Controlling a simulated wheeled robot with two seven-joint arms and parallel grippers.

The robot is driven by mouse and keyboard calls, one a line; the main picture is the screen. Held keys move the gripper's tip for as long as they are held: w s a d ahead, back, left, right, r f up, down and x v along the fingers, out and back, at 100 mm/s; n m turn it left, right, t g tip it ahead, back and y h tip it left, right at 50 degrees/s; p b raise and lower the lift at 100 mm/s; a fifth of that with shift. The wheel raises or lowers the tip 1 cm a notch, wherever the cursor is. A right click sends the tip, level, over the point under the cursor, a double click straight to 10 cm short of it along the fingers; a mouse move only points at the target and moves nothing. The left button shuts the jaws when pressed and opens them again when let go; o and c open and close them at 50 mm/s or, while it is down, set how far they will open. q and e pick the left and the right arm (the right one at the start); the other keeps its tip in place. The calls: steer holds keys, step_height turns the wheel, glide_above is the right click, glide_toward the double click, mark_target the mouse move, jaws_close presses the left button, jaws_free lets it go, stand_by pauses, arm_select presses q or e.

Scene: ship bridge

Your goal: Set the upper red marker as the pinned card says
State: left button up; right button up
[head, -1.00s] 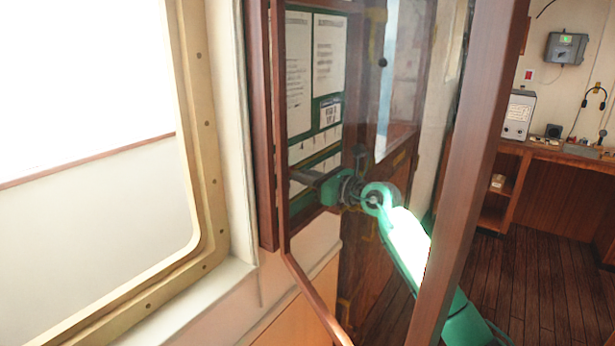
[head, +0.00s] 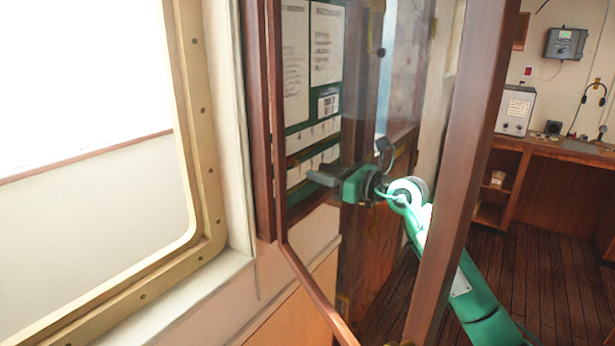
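A green board (head: 330,124) with pinned white sheets hangs in a wooden wall case, seen at a steep angle. A small card (head: 328,102) with a dark printed block sits under the right large sheet (head: 327,42); its text is too small to read. Two pale horizontal strips run below, an upper strip (head: 312,136) and a lower one. I cannot make out any red marker on them. My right gripper (head: 318,179) shows behind the door's glass, pointing left, near the lower strip and seemingly apart from the board. Its finger opening cannot be judged. My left gripper is out of view.
The case's glazed door stands open towards me, its thick wooden stile (head: 462,190) crossing in front of my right arm. A large window frame (head: 205,170) fills the left. A wooden desk (head: 560,152) with instruments stands at the back right, with clear floor before it.

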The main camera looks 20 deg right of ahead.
steer(key=b+v, duration=0.2)
steer(key=v, duration=0.6)
steer(key=shift+b, duration=0.35)
